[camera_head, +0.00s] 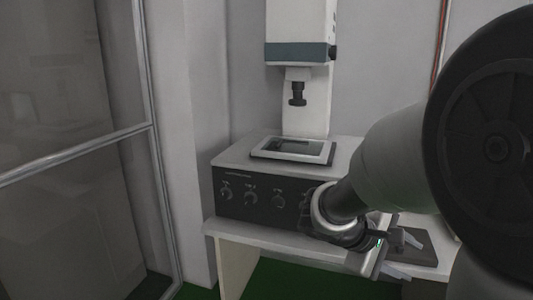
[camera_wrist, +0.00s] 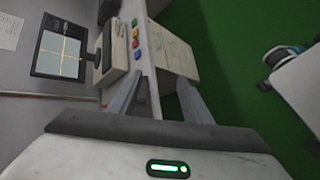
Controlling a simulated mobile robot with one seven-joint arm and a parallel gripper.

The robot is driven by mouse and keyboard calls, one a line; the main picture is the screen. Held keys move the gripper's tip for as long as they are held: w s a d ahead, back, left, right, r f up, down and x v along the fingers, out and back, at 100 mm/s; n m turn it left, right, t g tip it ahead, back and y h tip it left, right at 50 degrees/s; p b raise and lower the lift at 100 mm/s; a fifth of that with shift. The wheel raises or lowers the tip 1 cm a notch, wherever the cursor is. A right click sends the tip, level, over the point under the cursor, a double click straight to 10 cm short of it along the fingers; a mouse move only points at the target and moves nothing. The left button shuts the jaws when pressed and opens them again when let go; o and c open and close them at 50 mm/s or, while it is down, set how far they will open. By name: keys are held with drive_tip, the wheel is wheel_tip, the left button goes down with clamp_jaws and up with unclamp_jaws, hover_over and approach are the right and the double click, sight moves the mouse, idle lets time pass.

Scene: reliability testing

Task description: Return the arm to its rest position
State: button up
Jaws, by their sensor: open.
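My arm reaches in from the right in the head view, and its large joint hides much of that side. My gripper (camera_head: 409,256) is at the right front of the bench, beside the testing machine (camera_head: 232,160). Its two fingers stand apart with nothing visible between them. In the wrist view my gripper (camera_wrist: 160,88) also shows both fingers spread and empty, pointing toward a pale bench surface (camera_wrist: 172,52). I cannot tell from these views how far the fingertips are from the bench.
The machine has a dark knobbed front, a framed stage (camera_head: 292,148) and an overhead column (camera_head: 301,30). A glass partition (camera_head: 60,160) stands left. The wrist view shows a monitor (camera_wrist: 60,47), coloured buttons (camera_wrist: 135,38), green floor (camera_wrist: 225,50) and a partly cut-off object (camera_wrist: 298,85) right.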

drive_tip(key=s+a+r+m+t+y, duration=0.35)
drive_tip(key=s+a+m+y, duration=0.35)
drive_tip(key=s+a+y, duration=0.5)
drive_tip(key=s+a+r+h+p, duration=0.1)
drive_tip(key=s+a+r+p, duration=0.1)
drive_tip(key=r+p, duration=1.2)
drive_tip(key=shift+a+r+h+p, duration=0.3)
drive_tip(key=shift+a+r+p, duration=0.15)
drive_tip(key=shift+r, duration=0.5)
drive_tip(key=shift+g, duration=0.25)
drive_tip(key=c, duration=0.3)
drive_tip(key=shift+m, duration=0.3)
drive_tip(key=shift+c, duration=0.3)
